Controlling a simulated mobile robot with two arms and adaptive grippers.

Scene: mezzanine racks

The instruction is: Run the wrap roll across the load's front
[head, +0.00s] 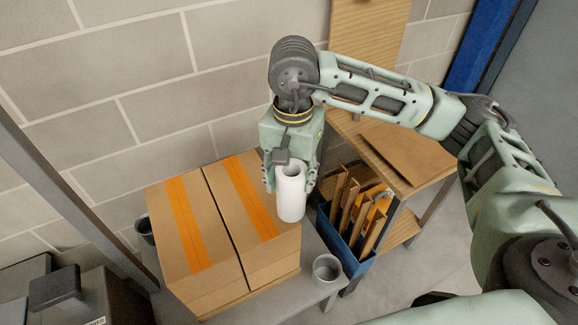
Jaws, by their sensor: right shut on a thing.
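The wrap roll (291,196) is a white hollow cylinder, held upright with its open top showing. My right gripper (290,185) is shut on the roll, with fingers on both sides of it. The load is a pair of brown cardboard boxes (222,226) side by side, each with an orange tape strip along its top. The roll is at the right side of the load and overlaps its edge in the picture. I cannot tell whether it touches the boxes. My left gripper is not in view.
A grey cup (326,268) stands on the grey surface right of the load. A dark cup (146,229) is at its left. A blue bin (345,245) of cardboard pieces and a wooden shelf (432,183) are on the right. A grey post (75,200) crosses the left side.

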